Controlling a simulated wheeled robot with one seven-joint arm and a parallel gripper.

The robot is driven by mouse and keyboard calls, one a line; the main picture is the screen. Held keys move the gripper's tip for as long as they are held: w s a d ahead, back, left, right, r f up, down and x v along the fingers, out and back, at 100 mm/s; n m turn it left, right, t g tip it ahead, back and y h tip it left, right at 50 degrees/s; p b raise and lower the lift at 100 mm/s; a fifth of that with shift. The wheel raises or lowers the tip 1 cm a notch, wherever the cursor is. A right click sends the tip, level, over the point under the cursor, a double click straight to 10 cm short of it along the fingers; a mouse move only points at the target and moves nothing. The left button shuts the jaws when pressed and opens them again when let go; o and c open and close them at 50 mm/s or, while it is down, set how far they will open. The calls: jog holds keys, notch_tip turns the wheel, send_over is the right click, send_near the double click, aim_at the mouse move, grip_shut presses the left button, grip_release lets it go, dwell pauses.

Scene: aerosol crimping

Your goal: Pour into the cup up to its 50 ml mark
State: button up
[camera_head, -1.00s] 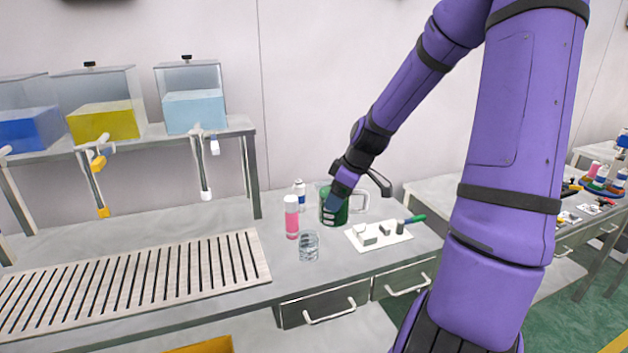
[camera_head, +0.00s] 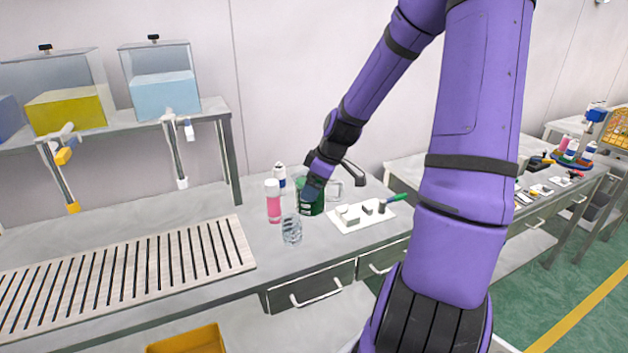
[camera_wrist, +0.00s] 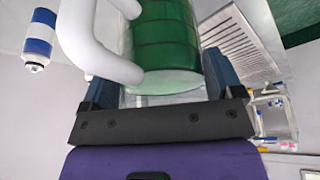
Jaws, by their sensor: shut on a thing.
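A clear glass cup (camera_head: 291,229) stands on the bench, in front of and a little left of my gripper (camera_head: 311,190). My gripper is shut on a green jug (camera_head: 316,206), whose pale handle sticks out to the right. In the wrist view the jug (camera_wrist: 162,35) sits between the blue fingers, with its thick white handle (camera_wrist: 85,40) to the left. The jug looks roughly upright, close behind the cup and apart from it. The cup's marks and its fill level are too small to read.
A pink bottle (camera_head: 273,203) and a white-and-blue bottle (camera_head: 280,176) stand left of the jug. A white board (camera_head: 361,217) with small parts lies to the right. A slatted rack (camera_head: 120,275) covers the bench at left, below liquid tanks (camera_head: 163,90) on a shelf.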

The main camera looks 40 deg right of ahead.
jog(key=shift+f, duration=0.8)
jog(key=shift+s+d+r+g+h, duration=0.1)
jog(key=shift+r+g+h, duration=0.85)
jog(key=shift+h, duration=0.35)
jog(key=shift+f, duration=0.1)
jog(key=shift+s+d, duration=0.1)
jog(key=shift+r+g+h, duration=0.25)
jog(key=shift+g+h, duration=0.2)
jog(key=shift+h, duration=0.05)
jog(key=shift+a+f, duration=0.2)
jog(key=shift+f, duration=0.1)
jog(key=shift+d+f+g+h, duration=0.1)
jog(key=shift+f+g+h, duration=0.1)
jog(key=shift+g+h, duration=0.25)
